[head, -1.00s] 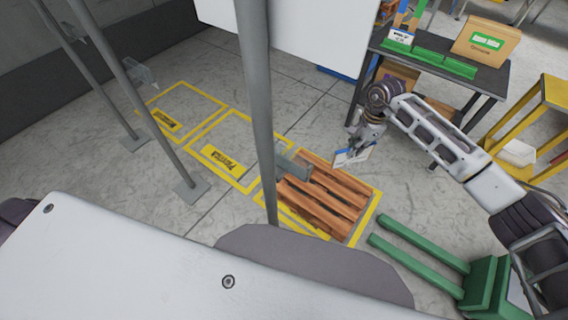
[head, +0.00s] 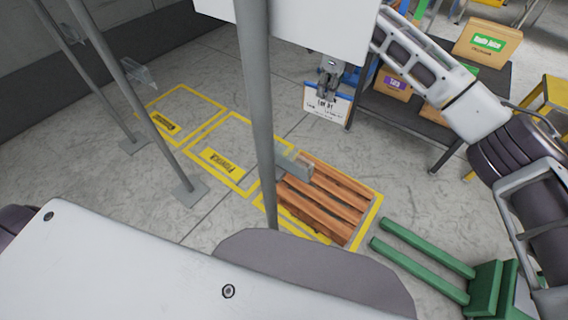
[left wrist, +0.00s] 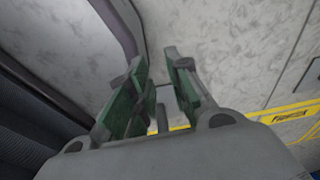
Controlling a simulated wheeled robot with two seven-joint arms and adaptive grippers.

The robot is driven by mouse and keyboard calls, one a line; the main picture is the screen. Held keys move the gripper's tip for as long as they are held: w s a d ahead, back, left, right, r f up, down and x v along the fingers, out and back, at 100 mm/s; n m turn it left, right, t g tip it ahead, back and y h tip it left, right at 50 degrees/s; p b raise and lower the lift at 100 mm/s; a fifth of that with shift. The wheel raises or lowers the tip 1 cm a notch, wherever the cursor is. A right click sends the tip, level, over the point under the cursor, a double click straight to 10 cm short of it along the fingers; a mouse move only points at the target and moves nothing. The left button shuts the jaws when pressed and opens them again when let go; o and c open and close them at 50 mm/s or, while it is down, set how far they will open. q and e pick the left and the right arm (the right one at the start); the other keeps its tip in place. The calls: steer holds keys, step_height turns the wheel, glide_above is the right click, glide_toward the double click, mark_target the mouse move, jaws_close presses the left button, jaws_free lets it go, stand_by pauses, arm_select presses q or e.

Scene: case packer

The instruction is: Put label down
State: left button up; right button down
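A white label card (head: 326,105) with dark print and a blue top edge hangs upright from my right gripper (head: 326,92) in the head view. That gripper is shut on the card's top and holds it in the air, left of the dark table. My left gripper is out of the head view. In the left wrist view my left gripper (left wrist: 163,92) has its two green-padded fingers apart, with nothing between them and bare floor beyond.
A wooden pallet (head: 328,204) lies in a yellow floor frame. A dark table (head: 436,123) carries cardboard boxes, including one box (head: 487,46) with a green label. Green fork bars (head: 425,252) lie at right. Grey posts (head: 257,120) stand in front.

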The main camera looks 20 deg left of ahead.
arm_select(q)
steer(key=shift+w+a+f, duration=0.15)
steer(key=shift+a, duration=0.45)
arm_select(e)
steer(key=shift+s+a+r+m, duration=0.1)
steer(key=shift+a+r+m, duration=0.6)
steer(key=shift+r, duration=0.3)
arm_select(q)
steer(key=shift+d, duration=0.15)
